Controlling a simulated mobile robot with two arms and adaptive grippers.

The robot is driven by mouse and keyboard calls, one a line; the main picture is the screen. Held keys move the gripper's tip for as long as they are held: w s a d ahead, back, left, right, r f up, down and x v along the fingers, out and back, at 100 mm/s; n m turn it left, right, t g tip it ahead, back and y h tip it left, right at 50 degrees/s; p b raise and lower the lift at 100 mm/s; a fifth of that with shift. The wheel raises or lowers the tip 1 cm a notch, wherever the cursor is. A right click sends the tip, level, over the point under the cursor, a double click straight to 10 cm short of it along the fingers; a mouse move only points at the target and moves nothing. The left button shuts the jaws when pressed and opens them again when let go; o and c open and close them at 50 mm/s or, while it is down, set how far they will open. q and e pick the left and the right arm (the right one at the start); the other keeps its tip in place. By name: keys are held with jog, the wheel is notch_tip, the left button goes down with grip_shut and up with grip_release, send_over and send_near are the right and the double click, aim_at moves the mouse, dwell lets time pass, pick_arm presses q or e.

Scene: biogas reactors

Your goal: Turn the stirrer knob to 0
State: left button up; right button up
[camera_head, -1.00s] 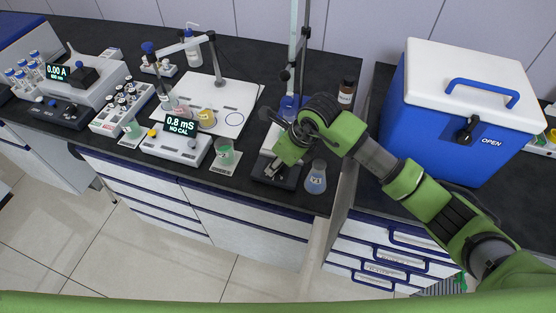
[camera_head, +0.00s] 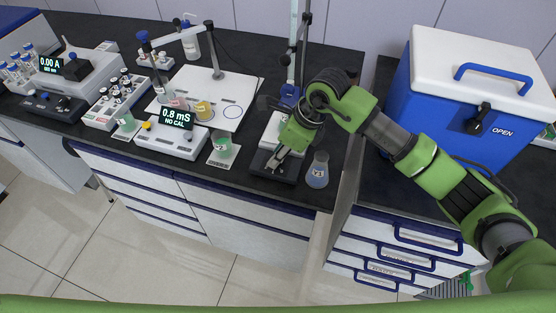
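The stirrer (camera_head: 262,181) is a dark-fronted unit with a pale top plate (camera_head: 268,131), standing near the front edge of the black bench. My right gripper (camera_head: 275,166) points down at the stirrer's dark front panel. The stirrer knob is hidden or too small to make out beneath the gripper. The fingers look close together at the panel, but whether they hold the knob cannot be told. My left gripper is not in view.
A flask (camera_head: 317,170) with blue liquid stands just right of the stirrer. A green beaker (camera_head: 222,145) and a conductivity meter (camera_head: 172,138) reading 0.8 mS stand to the left. A stand rod (camera_head: 304,40) rises behind. A blue cooler box (camera_head: 440,122) stands at right.

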jog(key=n+b, duration=0.2)
jog(key=n+g+b, duration=0.1)
jog(key=n+b, duration=0.1)
jog(key=b, duration=0.1)
jog(key=shift+w+f+y, duration=0.2)
jog(key=shift+y, duration=0.1)
jog(key=shift+r+n+g+b, duration=0.25)
jog(key=shift+n+g+b, duration=0.35)
jog(key=shift+n+b, duration=0.55)
jog(key=o, duration=0.8)
jog(key=v, duration=1.2)
